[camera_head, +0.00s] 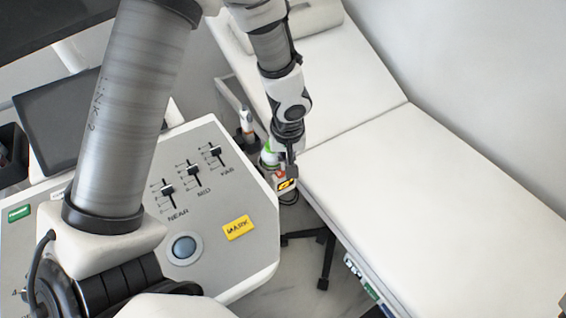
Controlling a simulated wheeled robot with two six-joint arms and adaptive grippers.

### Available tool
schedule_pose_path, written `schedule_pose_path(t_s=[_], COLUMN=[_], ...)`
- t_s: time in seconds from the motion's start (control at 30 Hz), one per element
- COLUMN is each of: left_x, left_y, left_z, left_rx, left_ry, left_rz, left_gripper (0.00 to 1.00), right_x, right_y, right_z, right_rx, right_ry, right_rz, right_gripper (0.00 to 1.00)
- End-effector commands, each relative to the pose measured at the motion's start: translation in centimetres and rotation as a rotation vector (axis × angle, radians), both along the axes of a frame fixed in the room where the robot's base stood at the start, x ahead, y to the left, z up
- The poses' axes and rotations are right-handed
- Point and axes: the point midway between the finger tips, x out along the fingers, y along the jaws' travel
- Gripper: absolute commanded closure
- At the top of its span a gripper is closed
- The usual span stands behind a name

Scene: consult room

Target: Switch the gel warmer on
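One arm of mine comes in from the left, folds at the top edge and reaches down to my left gripper (291,172), seen small and from above at the right of the console. Its fingers overlap, so I cannot tell whether they are open or shut. Just below and beside it is a small dark unit with a yellow-and-black label (287,185), possibly the gel warmer. A white bottle with green and red marks (268,160) stands next to it, partly hidden by the gripper. No switch can be made out. My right gripper is not in view.
The grey console (225,285) with sliders (192,170), a trackball (184,247) and a yellow MARK key (239,228) fills the left. A probe (247,125) stands at its far right edge. A white couch (440,200) lies to the right. Floor shows between them.

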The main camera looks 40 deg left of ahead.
Motion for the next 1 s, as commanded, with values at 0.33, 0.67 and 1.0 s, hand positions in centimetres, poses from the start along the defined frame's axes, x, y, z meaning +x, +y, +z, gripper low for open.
schedule_pose_path(t_s=[0.33, 0.67, 1.0], left_x=[0.0, 0.0, 0.0], left_y=[0.0, 0.0, 0.0], left_z=[-0.5, -1.0, 0.7], left_rx=[0.0, 0.0, 0.0], left_ry=[0.0, 0.0, 0.0], left_rz=[0.0, 0.001, 0.001], left_gripper=[1.0, 1.0, 1.0], right_x=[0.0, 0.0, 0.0], right_y=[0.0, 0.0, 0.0], right_z=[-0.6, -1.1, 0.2], right_rx=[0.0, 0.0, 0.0], right_ry=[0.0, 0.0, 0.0], right_rz=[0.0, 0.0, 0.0], right_gripper=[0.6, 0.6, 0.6])
